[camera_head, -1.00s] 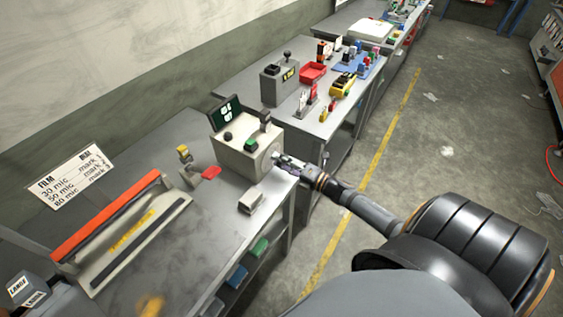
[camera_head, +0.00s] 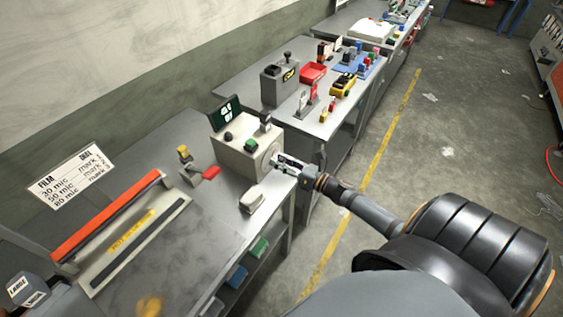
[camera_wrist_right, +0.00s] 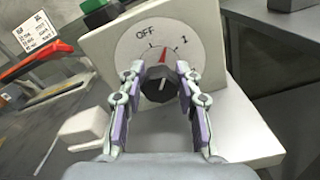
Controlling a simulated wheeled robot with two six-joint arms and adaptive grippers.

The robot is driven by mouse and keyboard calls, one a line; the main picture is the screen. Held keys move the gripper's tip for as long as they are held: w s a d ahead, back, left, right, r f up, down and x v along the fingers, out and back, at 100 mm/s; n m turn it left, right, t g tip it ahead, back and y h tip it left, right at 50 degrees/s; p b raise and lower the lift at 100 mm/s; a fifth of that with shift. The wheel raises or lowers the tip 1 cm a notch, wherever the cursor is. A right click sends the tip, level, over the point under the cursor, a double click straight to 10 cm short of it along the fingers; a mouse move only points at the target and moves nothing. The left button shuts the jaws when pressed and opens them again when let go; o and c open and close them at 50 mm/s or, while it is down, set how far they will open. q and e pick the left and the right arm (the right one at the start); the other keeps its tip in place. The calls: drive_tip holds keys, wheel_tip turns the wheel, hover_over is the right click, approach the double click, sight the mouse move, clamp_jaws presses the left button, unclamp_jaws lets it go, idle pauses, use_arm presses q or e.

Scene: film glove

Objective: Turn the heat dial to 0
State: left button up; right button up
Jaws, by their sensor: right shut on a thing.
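The heat dial is a dark round knob (camera_wrist_right: 160,84) with a red pointer on a white disc marked "OFF" and "1" in the right wrist view. Its pointer stands nearly straight up, between "OFF" and "1". My right gripper (camera_wrist_right: 160,78) is shut on the knob, one finger on each side. The dial sits on the side of a light grey control box (camera_head: 236,155), which has a green button and a small dark screen. In the head view my right gripper (camera_head: 284,164) reaches the box's right side and hides the knob. My left gripper is out of view.
An orange-barred sealer (camera_head: 110,215) and a film-and-dial sign (camera_head: 75,178) are on the bench to the left. A small light grey block (camera_head: 252,199) lies just in front of the box. A second bench with several items stands behind.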

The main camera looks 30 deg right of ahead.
drive_tip(key=n, duration=0.7)
drive_tip(key=shift+s+f, duration=0.1)
drive_tip(key=shift+f, duration=0.1)
idle(0.5)
drive_tip(key=o, duration=1.2)
drive_tip(key=shift+r, duration=0.1)
drive_tip(key=v, duration=0.7)
drive_tip(key=shift+s, duration=0.2)
